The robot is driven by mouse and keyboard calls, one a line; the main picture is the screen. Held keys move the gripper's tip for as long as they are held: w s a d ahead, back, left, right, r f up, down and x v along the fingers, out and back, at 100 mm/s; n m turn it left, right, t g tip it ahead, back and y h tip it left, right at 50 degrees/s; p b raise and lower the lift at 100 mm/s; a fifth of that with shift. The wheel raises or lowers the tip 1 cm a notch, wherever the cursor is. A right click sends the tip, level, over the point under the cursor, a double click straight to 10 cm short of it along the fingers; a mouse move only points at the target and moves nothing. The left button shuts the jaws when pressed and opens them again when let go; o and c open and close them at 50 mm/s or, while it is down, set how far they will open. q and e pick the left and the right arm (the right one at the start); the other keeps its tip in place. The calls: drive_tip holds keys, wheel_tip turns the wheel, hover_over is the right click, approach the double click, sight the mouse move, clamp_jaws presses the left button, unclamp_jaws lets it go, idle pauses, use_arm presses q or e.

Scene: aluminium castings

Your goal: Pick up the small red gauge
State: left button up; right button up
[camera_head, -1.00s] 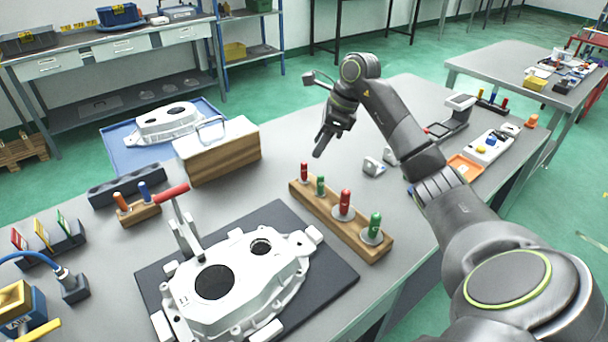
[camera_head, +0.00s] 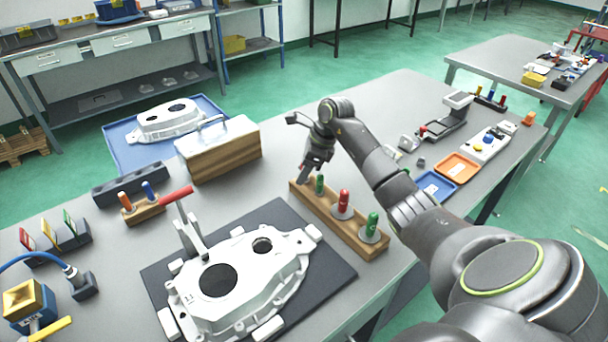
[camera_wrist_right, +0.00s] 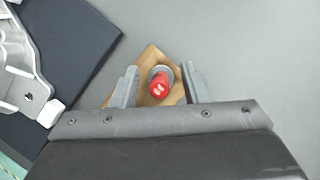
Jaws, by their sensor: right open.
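The small red gauge is hidden behind my right gripper (camera_head: 305,177) in the head view. In the right wrist view the small red gauge (camera_wrist_right: 159,87) stands at the end of the wooden block (camera_wrist_right: 150,60), between the two open fingers of my right gripper (camera_wrist_right: 160,85). I see a gap on each side of it. In the head view the wooden block (camera_head: 325,216) also holds a small green gauge (camera_head: 319,184), a larger red gauge (camera_head: 343,202) and a larger green gauge (camera_head: 372,224). My left gripper is not in view.
A white casting (camera_head: 235,275) with a red-handled clamp (camera_head: 176,195) lies on a dark mat (camera_head: 335,274) beside the block. A wood-sided box (camera_head: 222,150) stands behind. Blue (camera_head: 435,186) and orange (camera_head: 457,168) trays lie to the right. Bare table lies behind the block.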

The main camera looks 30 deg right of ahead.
clamp_jaws()
drive_tip(key=shift+r, duration=0.1)
